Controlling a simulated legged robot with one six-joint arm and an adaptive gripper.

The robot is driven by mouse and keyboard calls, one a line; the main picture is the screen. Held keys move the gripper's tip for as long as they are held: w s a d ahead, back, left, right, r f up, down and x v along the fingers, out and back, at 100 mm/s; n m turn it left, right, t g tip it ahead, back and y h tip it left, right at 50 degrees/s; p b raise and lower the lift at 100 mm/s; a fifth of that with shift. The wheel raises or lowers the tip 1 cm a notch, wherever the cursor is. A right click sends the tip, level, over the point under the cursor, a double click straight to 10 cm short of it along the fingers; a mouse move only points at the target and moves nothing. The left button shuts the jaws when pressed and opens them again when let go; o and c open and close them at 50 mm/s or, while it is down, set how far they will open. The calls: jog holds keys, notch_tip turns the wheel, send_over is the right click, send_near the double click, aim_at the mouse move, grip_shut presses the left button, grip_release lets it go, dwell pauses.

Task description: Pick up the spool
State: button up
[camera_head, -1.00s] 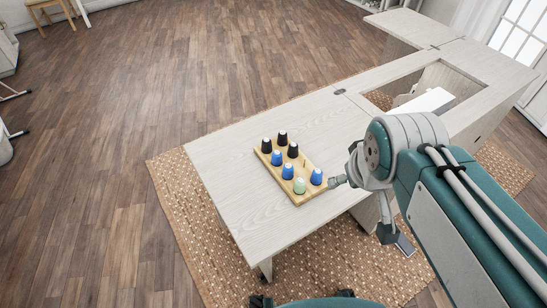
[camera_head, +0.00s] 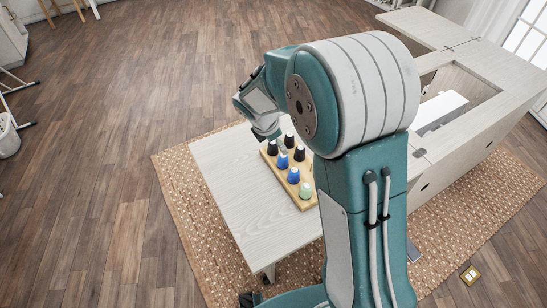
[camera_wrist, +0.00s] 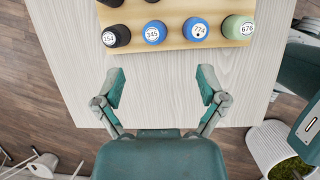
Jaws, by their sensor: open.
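Spools stand upright on a wooden rack (camera_head: 306,206) on the pale table. In the wrist view, the near row is a black spool labelled 154 (camera_wrist: 116,36), a blue one labelled 245 (camera_wrist: 154,33), another blue one (camera_wrist: 196,29) and a green one labelled 676 (camera_wrist: 238,27). More dark spools are cut off at the top edge. My gripper (camera_wrist: 160,88) is open and empty, its fingers apart over bare tabletop, short of the near row in the picture. In the head view, my arm hides the rack's right side and the fingertips are not clear. Which spool is meant cannot be told.
The pale tabletop (camera_head: 245,208) is bare in front of the rack. A cabinet opening with a white object (camera_head: 440,110) lies to the right. A woven rug (camera_head: 185,220) lies under the table. In the wrist view, a white basket (camera_wrist: 272,150) stands below right.

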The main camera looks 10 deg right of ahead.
aim_at(281, 155)
jog(key=shift+n, duration=0.8)
jog(key=x, duration=0.4)
jog(key=a+x, duration=0.1)
jog(key=x, duration=0.7)
jog(key=shift+w+a+f, duration=0.15)
jog(key=shift+w+f, duration=0.3)
jog(key=shift+f, duration=0.15)
jog(key=c, duration=0.9)
